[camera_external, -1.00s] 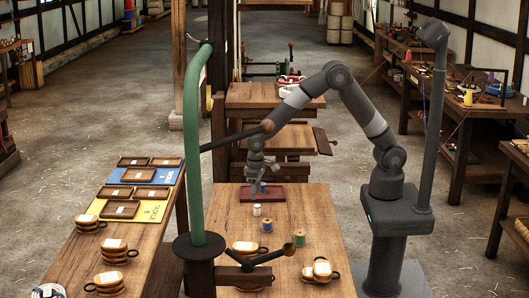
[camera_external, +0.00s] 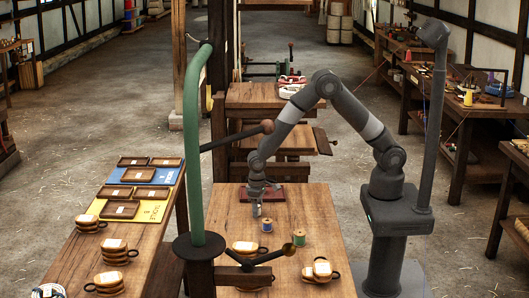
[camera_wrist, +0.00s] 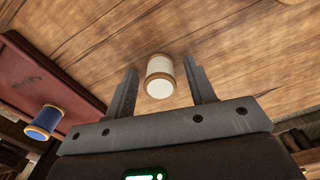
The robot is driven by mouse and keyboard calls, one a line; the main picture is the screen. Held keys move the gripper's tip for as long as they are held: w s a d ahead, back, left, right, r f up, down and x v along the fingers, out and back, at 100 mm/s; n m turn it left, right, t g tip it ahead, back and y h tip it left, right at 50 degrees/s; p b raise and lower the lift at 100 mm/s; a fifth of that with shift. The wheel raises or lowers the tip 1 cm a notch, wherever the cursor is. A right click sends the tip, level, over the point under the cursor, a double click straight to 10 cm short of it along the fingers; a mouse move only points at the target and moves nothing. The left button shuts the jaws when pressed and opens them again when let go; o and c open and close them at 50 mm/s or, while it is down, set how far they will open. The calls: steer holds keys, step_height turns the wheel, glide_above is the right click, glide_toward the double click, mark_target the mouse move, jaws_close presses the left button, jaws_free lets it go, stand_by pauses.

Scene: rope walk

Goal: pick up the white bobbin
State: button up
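The white bobbin (camera_wrist: 160,78) has tan rims and shows in the wrist view between the two fingers of my gripper (camera_wrist: 160,82). There is a visible gap on each side of it, so my gripper is open around or just above it; I cannot tell the exact depth. In the external view my gripper (camera_external: 256,210) points down at the wooden table and hides the white bobbin.
A blue bobbin (camera_external: 267,226) and a green bobbin (camera_external: 299,238) stand nearby on the table (camera_external: 320,215). A dark red tray (camera_external: 292,193) lies behind my gripper. The wrist view shows a blue bobbin (camera_wrist: 42,122) at the tray's edge (camera_wrist: 50,70).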

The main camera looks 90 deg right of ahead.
steer(key=c, duration=0.9)
steer(key=shift+r, duration=0.2)
